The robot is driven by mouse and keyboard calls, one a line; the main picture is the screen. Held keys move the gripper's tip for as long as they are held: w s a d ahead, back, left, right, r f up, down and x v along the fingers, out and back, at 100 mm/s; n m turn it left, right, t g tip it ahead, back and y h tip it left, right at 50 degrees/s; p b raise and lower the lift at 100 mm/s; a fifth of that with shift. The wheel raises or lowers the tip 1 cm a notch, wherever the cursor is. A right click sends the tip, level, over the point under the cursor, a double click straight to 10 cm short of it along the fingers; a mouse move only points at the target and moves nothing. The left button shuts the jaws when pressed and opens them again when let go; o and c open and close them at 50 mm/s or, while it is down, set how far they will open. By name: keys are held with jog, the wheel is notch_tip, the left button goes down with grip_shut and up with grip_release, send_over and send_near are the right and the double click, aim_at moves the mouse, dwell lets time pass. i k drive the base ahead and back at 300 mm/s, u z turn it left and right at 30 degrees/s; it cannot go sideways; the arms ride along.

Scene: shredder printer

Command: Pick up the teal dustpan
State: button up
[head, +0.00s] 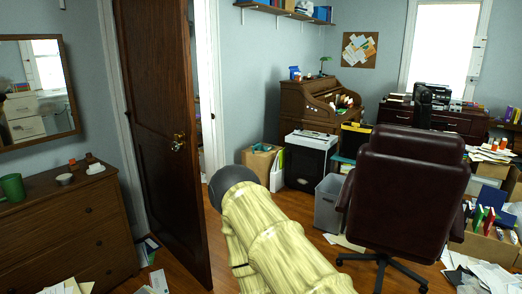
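A small teal piece shows at the top of an open cardboard box (259,163) by the far wall, just right of the doorway. It may be the teal dustpan (262,148), but it is too small to tell for sure. My pale yellow arm rises from the bottom middle of the head view, ending in a dark grey rounded part in front of the box's lower left. My gripper's fingers do not show.
An open brown door (155,130) stands at left, beside a wooden dresser (65,240). A black-and-white shredder-like unit (308,160), a grey bin (328,205) and a dark red office chair (405,195) stand right of my arm. Papers litter the floor.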

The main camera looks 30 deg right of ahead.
aim_at(258, 146)
jog(key=k, duration=0.4)
jog(key=z, duration=2.25)
jog(key=i, duration=1.6)
jog(key=z, duration=0.8)
jog(key=i, duration=3.75)
jog(key=u, duration=1.1)
jog(key=i, duration=1.1)
jog(key=u, duration=1.5)
jog(key=i, duration=0.6)
jog(key=u, duration=0.3)
